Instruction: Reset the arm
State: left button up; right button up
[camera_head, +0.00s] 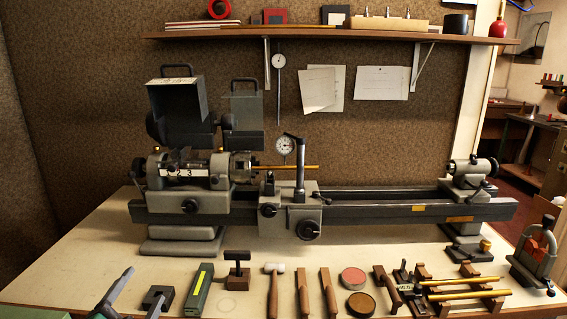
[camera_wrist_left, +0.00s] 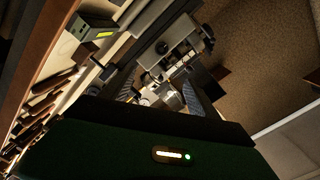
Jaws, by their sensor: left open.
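The gripper's dark green body with a small lit strip fills the bottom of that view. My right gripper is in neither view. The grey lathe (camera_head: 360,208) stands along the bench, with a brass rod (camera_head: 290,167) reaching out from its headstock.
Hand tools lie along the front of the bench (camera_head: 92,240), among them a green box (camera_head: 198,290), a white-headed mallet (camera_head: 274,285) and round tins (camera_head: 354,278). A rack (camera_head: 470,295) holds brass rods. A shelf (camera_head: 340,34) hangs above. The bench's left part is clear.

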pick_arm(q)
jog(key=s+d+f+n+g+y, duration=0.1)
jog(key=s+f+n+g, duration=0.2)
jog(key=f, duration=0.5)
jog(key=s+d+f+n+g, duration=0.1)
jog(key=d+f+n+g, duration=0.2)
jog(key=f, duration=0.5)
jog(key=s+d+f+n+g+h, duration=0.1)
jog(key=s+d+f+n+g, duration=0.4)
jog(key=s+f+g, duration=0.7)
notch_tip(320, 180, up, 18)
jog(key=s+t+p, duration=0.1)
jog(key=t+p, duration=0.1)
jog(key=p, duration=1.4)
jog(key=shift+s+r+t+p, duration=0.15)
jog(key=shift+r+t+p, duration=0.15)
jog(key=shift+t, duration=0.1)
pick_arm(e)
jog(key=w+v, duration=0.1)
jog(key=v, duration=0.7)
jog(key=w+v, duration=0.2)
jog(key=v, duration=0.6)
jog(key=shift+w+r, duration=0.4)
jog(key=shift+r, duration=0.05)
